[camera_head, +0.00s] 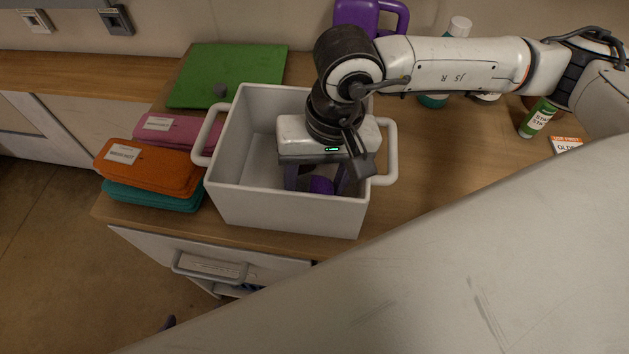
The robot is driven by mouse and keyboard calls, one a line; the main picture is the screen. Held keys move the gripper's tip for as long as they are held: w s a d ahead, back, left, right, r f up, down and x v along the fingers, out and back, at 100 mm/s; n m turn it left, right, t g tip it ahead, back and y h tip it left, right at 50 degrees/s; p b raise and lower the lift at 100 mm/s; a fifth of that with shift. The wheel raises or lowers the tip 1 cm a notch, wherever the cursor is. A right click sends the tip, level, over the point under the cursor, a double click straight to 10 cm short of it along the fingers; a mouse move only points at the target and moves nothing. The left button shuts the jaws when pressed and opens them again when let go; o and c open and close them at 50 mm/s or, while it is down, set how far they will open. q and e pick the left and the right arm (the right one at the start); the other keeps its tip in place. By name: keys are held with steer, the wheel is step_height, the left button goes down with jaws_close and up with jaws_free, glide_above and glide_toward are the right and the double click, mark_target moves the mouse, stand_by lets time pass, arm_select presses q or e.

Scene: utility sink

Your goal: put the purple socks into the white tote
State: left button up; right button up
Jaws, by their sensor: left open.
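The white tote (240,200) stands on the wooden counter with its open top facing up and a handle at each side. My left gripper (316,185) is inside the tote, pointing down, with its two fingers apart. The purple socks (321,185) show as a small purple bundle in the tote, low between the fingers. The gripper body and the tote's front wall hide most of the bundle, and I cannot tell if a finger touches it. My right gripper is not in view.
Folded pink (180,131), orange (150,167) and teal (150,194) cloths lie left of the tote. A green board (225,75) lies behind it. The counter right of the tote has bare wood.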

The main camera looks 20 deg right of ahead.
mark_target(325, 183)
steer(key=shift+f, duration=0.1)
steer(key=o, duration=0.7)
steer(key=shift+b, duration=0.3)
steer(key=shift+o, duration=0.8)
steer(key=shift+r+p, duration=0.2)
steer(key=shift+p, duration=0.15)
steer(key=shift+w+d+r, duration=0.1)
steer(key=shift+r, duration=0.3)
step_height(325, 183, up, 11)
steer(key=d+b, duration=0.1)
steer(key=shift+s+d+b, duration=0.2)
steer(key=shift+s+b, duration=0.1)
